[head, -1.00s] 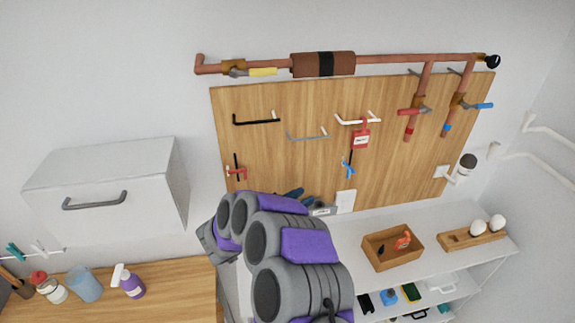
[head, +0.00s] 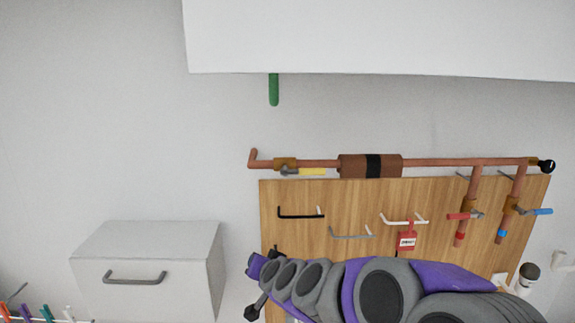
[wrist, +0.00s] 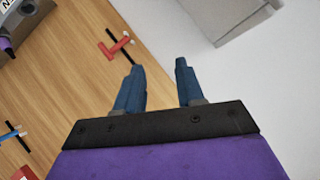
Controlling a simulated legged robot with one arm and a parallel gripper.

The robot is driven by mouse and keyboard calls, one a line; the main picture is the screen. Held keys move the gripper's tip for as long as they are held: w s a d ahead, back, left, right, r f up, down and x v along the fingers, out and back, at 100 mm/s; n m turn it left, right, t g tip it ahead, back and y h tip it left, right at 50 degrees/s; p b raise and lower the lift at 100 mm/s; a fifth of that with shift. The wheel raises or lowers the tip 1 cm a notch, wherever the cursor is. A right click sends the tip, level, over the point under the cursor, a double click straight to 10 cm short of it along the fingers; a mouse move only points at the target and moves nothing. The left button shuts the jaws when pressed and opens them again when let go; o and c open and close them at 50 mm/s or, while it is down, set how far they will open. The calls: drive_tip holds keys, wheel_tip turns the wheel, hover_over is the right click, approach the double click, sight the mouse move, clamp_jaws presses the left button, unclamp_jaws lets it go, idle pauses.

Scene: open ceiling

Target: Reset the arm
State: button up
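My arm, grey and purple, reaches across the lower middle of the head view in front of the pegboard. In the head view my gripper is a small dark shape at the arm's left end (head: 256,306). In the wrist view my gripper (wrist: 158,85) shows two blue fingers standing apart with nothing between them. A red-handled item on a black hook (wrist: 120,46) is on the wooden board beyond the left finger.
The wooden pegboard (head: 290,240) holds several hooks and a red tag (head: 407,241). Copper pipes (head: 320,163) run along its top. A white cabinet (head: 150,265) is at lower left, and a white overhang (head: 380,40) with a green piece (head: 273,90) is above.

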drive_tip(key=s+d+f+n+g+h, duration=0.15)
drive_tip(key=s+d+g, duration=0.4)
drive_tip(key=s, duration=0.85)
drive_tip(key=s+d+f+g+h, duration=0.25)
drive_tip(key=s+d, duration=0.55)
drive_tip(key=s, duration=0.6)
drive_tip(key=s+d+f+n+g+h, duration=0.15)
drive_tip(key=s+d+g, duration=0.45)
drive_tip(key=s, duration=0.8)
drive_tip(key=w+b+x, duration=0.2)
drive_tip(key=b+x, duration=0.7)
drive_tip(key=w+a+f+b+x, duration=0.1)
drive_tip(key=w+b+x, duration=0.1)
drive_tip(key=b+x, duration=0.7)
drive_tip(key=shift+s+d+m+t+y, duration=0.2)
drive_tip(key=shift+m+t+y, duration=0.1)
drive_tip(key=shift+t+y, duration=0.15)
